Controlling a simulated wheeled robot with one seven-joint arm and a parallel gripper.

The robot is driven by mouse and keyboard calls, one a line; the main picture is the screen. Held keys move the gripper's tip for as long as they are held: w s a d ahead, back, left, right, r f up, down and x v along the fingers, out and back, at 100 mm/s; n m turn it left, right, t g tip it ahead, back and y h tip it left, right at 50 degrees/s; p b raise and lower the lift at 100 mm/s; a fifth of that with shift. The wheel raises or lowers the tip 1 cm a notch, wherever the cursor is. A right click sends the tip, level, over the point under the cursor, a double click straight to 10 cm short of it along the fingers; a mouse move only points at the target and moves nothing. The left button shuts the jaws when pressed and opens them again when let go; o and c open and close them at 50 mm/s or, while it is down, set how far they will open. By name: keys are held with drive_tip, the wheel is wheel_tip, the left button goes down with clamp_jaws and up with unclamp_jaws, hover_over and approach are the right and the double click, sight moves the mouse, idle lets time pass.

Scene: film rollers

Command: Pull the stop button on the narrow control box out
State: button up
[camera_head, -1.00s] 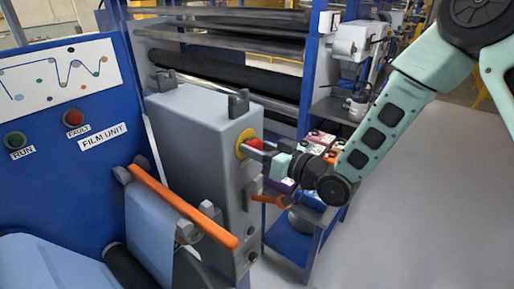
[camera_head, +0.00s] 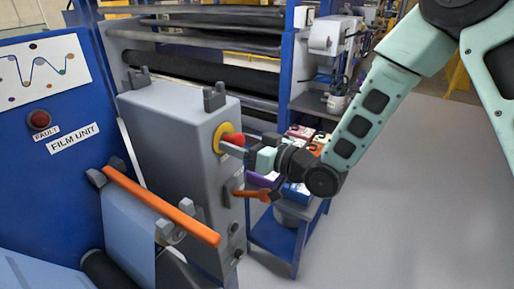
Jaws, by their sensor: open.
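The narrow control box (camera_head: 183,150) is a tall grey cabinet left of centre. Its stop button (camera_head: 235,140) is red, on a yellow round base (camera_head: 222,135) high on the box's right-hand face. My gripper (camera_head: 234,150) comes in from the right with its jaws open, its fingertips at the button. The near finger crosses just below and in front of the red head. The far finger is mostly hidden, so I cannot tell whether either finger touches the button.
An orange-red handle (camera_head: 258,195) sticks out of the box below my gripper. A blue cart (camera_head: 277,243) with coloured boxes stands behind. An orange bar (camera_head: 160,205) lies in front of the box at left. The grey floor at right is clear.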

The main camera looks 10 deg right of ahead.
drive_tip(key=p+v, duration=0.9)
drive_tip(key=v, duration=0.8)
drive_tip(key=shift+s+d+p, duration=0.2)
drive_tip(key=shift+p, duration=0.15)
drive_tip(key=shift+f, duration=0.15)
drive_tip(key=a+f+n+g+h+b, duration=0.3)
drive_tip(key=f+g+h+b, duration=0.3)
drive_tip(key=f+h+b, duration=0.3)
drive_tip(key=s+d+m+g+h+b, duration=0.1)
drive_tip(key=s+m+g+h+b, duration=0.2)
drive_tip(key=s+b, duration=0.6)
drive_tip(key=s+g+h, duration=0.1)
drive_tip(key=s+g, duration=0.1)
drive_tip(key=s, duration=0.7)
drive_tip(key=shift+s+d+r+h+b, duration=0.25)
drive_tip(key=shift+s+h+b, duration=0.05)
drive_tip(key=shift+s+b, duration=0.1)
